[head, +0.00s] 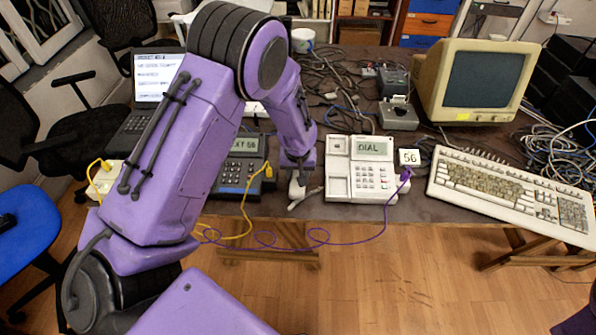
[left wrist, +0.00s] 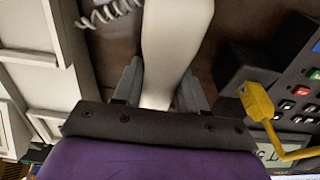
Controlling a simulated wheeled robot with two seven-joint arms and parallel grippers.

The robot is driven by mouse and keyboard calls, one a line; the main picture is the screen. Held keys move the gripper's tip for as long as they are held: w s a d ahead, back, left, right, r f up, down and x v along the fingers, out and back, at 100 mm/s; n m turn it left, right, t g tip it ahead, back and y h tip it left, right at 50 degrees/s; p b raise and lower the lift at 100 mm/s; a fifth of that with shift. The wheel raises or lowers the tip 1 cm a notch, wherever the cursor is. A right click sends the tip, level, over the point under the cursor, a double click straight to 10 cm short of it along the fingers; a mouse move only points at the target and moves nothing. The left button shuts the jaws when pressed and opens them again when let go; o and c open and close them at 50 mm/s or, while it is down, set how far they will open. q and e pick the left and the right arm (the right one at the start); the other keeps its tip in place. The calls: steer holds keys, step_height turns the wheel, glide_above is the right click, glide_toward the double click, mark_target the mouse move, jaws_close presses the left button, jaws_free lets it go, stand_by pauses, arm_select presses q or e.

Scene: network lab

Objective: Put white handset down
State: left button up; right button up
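The white handset (left wrist: 172,45) stands out in the left wrist view as a smooth white bar between the two fingers of my left gripper (left wrist: 160,88). The fingers lie against its sides. In the head view the gripper (head: 297,180) is just left of the white phone (head: 375,190), and a small white part of the handset (head: 296,189) shows below it; the rest is hidden. Whether the handset touches the table is unclear. The white phone shows DIAL, and its cradle on the left side is empty. My right gripper is out of view.
A dark phone (head: 240,175) with a yellow plug stands left of my gripper. A 56 card (head: 409,157) and purple cable (head: 375,230) are at the white phone's right. A keyboard (head: 510,193) and monitor (head: 480,85) stand farther right. The table's front edge is close.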

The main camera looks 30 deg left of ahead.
arm_select(q)
steer(key=o, duration=0.4)
steer(key=shift+c, duration=0.2)
step_height(320, 180, up, 12)
steer(key=s+d, duration=0.1)
steer(key=shift+s, duration=0.4)
